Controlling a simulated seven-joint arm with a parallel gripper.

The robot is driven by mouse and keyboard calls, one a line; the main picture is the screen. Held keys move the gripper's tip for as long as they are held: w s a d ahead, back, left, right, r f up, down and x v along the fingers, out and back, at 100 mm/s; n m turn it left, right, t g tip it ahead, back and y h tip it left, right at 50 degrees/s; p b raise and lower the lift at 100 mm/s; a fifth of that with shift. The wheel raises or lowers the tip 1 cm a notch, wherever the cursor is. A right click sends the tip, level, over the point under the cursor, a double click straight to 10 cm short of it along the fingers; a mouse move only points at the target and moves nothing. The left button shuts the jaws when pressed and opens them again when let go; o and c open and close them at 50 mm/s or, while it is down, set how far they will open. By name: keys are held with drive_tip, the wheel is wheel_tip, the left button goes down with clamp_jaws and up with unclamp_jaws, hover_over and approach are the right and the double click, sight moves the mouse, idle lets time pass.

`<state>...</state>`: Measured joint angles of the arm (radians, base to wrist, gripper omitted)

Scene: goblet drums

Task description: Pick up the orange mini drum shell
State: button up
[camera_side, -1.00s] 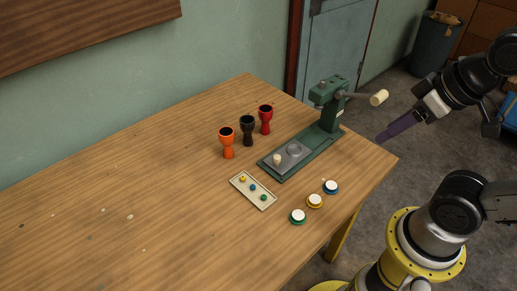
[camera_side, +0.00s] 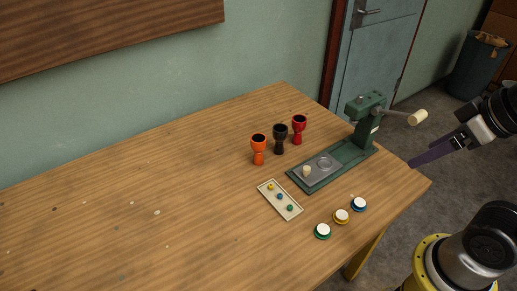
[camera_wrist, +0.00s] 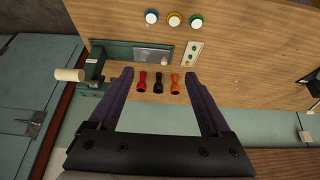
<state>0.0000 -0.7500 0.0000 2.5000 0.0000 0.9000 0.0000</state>
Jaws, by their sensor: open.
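The orange mini drum shell (camera_side: 259,149) is a small goblet shape standing upright on the wooden table, leftmost of a row of three. A black shell (camera_side: 280,139) and a red shell (camera_side: 299,130) stand beside it to the right. In the wrist view the orange shell (camera_wrist: 175,86) lies between the spread purple fingers, nearer the right one and well beyond them. My gripper (camera_wrist: 161,80) is open and empty. In the side view my gripper (camera_side: 411,164) is at the right, high over the table's right end, away from the shells.
A green press (camera_side: 367,122) with a cream-knobbed lever stands right of the shells; its base plate extends toward the front. A tray (camera_side: 280,200) with small coloured pieces lies in front. Three white-topped discs (camera_side: 341,216) sit near the front edge. The table's left side is clear.

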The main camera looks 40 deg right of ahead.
drive_tip(key=shift+o, duration=0.5)
